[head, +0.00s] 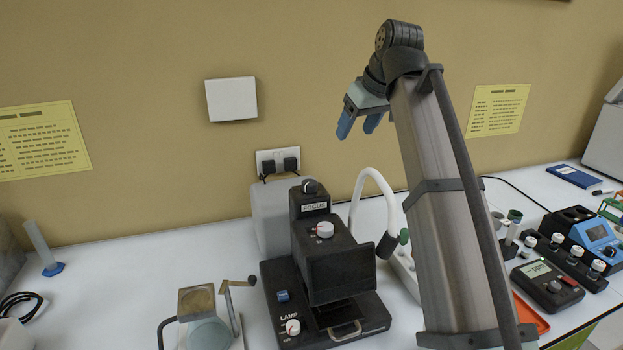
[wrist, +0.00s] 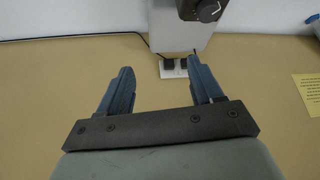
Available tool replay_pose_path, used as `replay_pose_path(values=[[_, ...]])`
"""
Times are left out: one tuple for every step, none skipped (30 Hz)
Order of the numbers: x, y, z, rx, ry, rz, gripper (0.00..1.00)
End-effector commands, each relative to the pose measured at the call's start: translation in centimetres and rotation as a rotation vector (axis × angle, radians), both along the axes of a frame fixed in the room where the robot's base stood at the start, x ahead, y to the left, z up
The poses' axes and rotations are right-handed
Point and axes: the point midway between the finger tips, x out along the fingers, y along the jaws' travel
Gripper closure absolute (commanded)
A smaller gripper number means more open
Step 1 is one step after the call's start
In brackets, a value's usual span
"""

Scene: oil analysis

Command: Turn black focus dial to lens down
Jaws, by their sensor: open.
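The black focus dial (head: 310,186) sits on top of the black instrument (head: 322,240), above the label reading FOCUS. A round black knob (wrist: 207,10), which looks like the same dial, shows at the top edge of the wrist view, partly cut off. My gripper (head: 358,124) is raised in the air above and to the right of the instrument, apart from the dial. In the wrist view its two blue-grey fingers (wrist: 157,90) are spread with nothing between them. The lens is not clearly visible in either view.
A white knob (head: 324,229) and a LAMP knob (head: 293,327) are on the instrument. A white curved tube (head: 373,180) stands right of it, near my arm. A wall socket with plugs (head: 278,162) is behind. Bench space at left (head: 110,270) is mostly clear.

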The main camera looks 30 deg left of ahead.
Motion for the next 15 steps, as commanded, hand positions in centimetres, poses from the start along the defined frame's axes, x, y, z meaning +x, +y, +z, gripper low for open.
replay_pose_path(values=[[-1.7,1.1,0.2,-0.021,0.010,0.055,0.34],[-2.6,1.6,0.3,-0.034,0.016,0.087,0.34],[-3.6,2.1,0.3,-0.050,0.023,0.126,0.34],[-4.3,2.4,0.3,-0.061,0.030,0.152,0.34],[-4.9,2.7,0.3,-0.070,0.034,0.175,0.34],[-5.5,3.0,0.3,-0.081,0.040,0.201,0.34],[-5.9,3.2,0.3,-0.086,0.044,0.217,0.34],[-6.2,3.3,0.3,-0.091,0.046,0.231,0.34],[-6.6,3.4,0.2,-0.097,0.049,0.244,0.34],[-6.7,3.5,0.2,-0.099,0.051,0.250,0.34],[-6.8,3.6,0.1,-0.101,0.052,0.253,0.34],[-6.8,3.7,-0.1,-0.101,0.053,0.257,0.34],[-6.8,3.7,-0.3,-0.102,0.053,0.258,0.34],[-6.8,3.8,-0.6,-0.102,0.053,0.258,0.34],[-6.7,3.9,-1.0,-0.103,0.054,0.257,0.34]])
